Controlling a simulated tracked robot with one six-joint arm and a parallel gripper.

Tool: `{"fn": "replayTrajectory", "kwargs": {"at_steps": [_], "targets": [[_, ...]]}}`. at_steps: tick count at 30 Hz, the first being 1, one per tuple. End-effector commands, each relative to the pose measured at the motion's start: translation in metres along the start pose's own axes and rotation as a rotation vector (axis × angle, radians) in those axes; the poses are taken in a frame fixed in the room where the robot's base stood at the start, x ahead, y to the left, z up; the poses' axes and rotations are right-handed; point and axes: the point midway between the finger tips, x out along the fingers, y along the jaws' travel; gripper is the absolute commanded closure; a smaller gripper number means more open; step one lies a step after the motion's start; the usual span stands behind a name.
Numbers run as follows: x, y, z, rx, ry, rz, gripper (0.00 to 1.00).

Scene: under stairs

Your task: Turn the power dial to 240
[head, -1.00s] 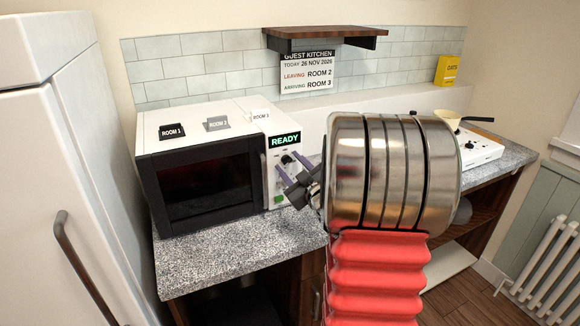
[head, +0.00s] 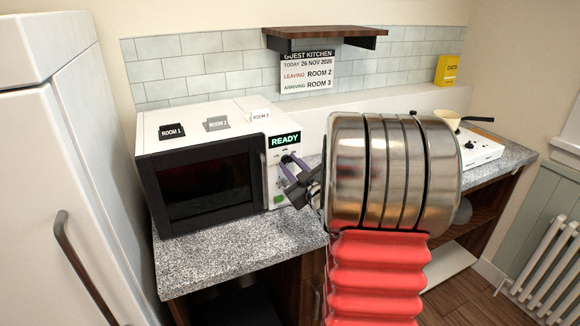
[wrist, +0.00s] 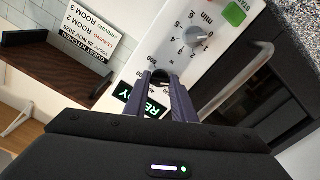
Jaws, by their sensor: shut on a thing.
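The white microwave (head: 205,112) stands on the speckled counter, its display (head: 285,140) reading READY in green. The dark power dial (wrist: 160,76) is on its control panel (wrist: 190,62), close to the display. My gripper (head: 287,164) reaches the panel from the right. In the wrist view its two purple-grey fingers (wrist: 163,84) are shut on the dial, one on each side. The fingers cover most of the dial's scale, so its setting cannot be read. A grey timer dial (wrist: 197,37), marked in minutes, and a green button (wrist: 234,14) are clear of the fingers.
Room cards (head: 217,124) lie on the microwave's top. A wooden shelf (head: 325,32) hangs above, with a guest kitchen sign (head: 307,72) below it. A white fridge (head: 50,150) stands left. A white hob (head: 480,150) is at the counter's right.

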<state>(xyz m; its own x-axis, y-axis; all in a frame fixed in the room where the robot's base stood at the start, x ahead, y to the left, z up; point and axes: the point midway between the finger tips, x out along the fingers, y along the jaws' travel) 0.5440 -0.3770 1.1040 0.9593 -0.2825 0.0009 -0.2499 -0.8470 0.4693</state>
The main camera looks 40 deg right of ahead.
Motion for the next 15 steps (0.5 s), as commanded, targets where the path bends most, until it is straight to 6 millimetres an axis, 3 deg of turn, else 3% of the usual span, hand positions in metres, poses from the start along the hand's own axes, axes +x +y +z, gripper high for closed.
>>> {"fn": "replayTrajectory", "kwargs": {"at_steps": [15], "targets": [[-0.0001,-0.0029,0.0008,0.330,-0.002,-0.006,0.99]]}}
